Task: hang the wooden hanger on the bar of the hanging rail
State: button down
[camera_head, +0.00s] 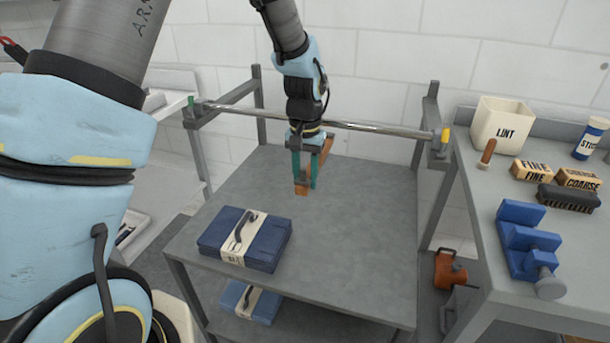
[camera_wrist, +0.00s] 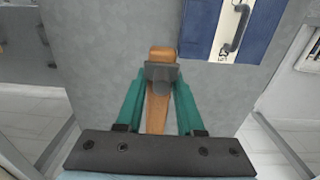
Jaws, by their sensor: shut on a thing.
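My gripper (camera_head: 304,184) points down over the grey table, its green fingers closed on the wooden hanger (camera_head: 301,189). The hanger's brown wood shows at the fingertips and to the right of the fingers. In the wrist view, the hanger (camera_wrist: 157,112) runs lengthwise between the fingers of my gripper (camera_wrist: 161,78), with a grey piece across it at the tips. I cannot make out its hook. The metal bar (camera_head: 375,128) of the hanging rail spans between two grey posts. My wrist overlaps the bar in the picture; the hanger appears below the bar line, and I see no hanging contact.
A dark blue folded bundle (camera_head: 215,231) with a pale band lies on the table (camera_head: 350,225). Another blue bundle (camera_head: 237,297) is on the shelf below. The right bench holds a LINT bin (camera_head: 502,125), brushes (camera_head: 568,198) and a blue fixture (camera_head: 527,243). The table's right side is clear.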

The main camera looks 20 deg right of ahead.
jog(key=shift+f, duration=0.15)
jog(key=shift+c, duration=2.2)
grip_release()
notch_tip(320, 180, up, 11)
jog(key=b, duration=0.2)
jog(key=w+a+f+n, duration=0.2)
jog(key=w+a+n, duration=0.1)
jog(key=a, duration=1.3)
jog(key=s+a+f+n, duration=0.1)
jog(key=s+a+n, duration=0.1)
jog(key=a, duration=0.6)
jog(key=s+a+f+n+t, duration=0.1)
jog(key=s+a+n, duration=0.1)
jog(key=a, duration=0.7)
jog(key=shift+s+f+t, duration=0.3)
jog(key=shift+s+f, duration=0.05)
jog(key=shift+s, duration=0.5)
